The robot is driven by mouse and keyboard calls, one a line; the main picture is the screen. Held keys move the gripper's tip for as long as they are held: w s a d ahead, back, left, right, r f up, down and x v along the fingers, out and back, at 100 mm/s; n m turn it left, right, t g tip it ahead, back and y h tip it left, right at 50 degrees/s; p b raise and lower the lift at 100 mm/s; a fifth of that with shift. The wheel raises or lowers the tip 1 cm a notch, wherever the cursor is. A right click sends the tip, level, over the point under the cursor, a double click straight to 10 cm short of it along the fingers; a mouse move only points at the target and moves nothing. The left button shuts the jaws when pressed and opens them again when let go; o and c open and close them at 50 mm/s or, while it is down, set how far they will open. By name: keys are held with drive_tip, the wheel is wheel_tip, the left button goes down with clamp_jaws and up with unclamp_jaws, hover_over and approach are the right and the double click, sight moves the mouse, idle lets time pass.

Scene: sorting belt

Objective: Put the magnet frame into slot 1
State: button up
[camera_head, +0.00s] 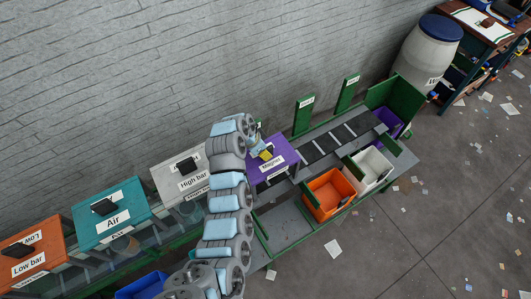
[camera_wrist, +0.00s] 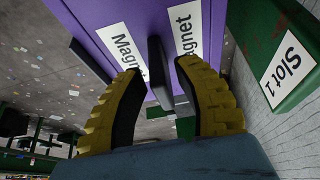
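The magnet frame is a purple panel (camera_head: 288,154) with white "Magnet" labels and a black handle. It stands over the line in the middle of the head view, and the purple panel also fills the upper middle of the wrist view (camera_wrist: 205,22). My gripper (camera_head: 265,154) is at its handle. In the wrist view my yellow fingers (camera_wrist: 159,68) stand either side of the black handle (camera_wrist: 157,70), with a visible gap on each side. A green post with a "Slot 1" sign (camera_wrist: 288,70) is to the right of the frame in the wrist view.
Green posts (camera_head: 304,116) (camera_head: 348,92) stand along the back of the belt (camera_head: 330,141). Orange (camera_head: 330,192) and white (camera_head: 368,170) bins sit in front. High bar (camera_head: 183,177), Air (camera_head: 110,215) and Low bar (camera_head: 30,256) frames stand to the left.

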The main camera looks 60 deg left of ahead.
drive_tip(key=v, duration=0.9)
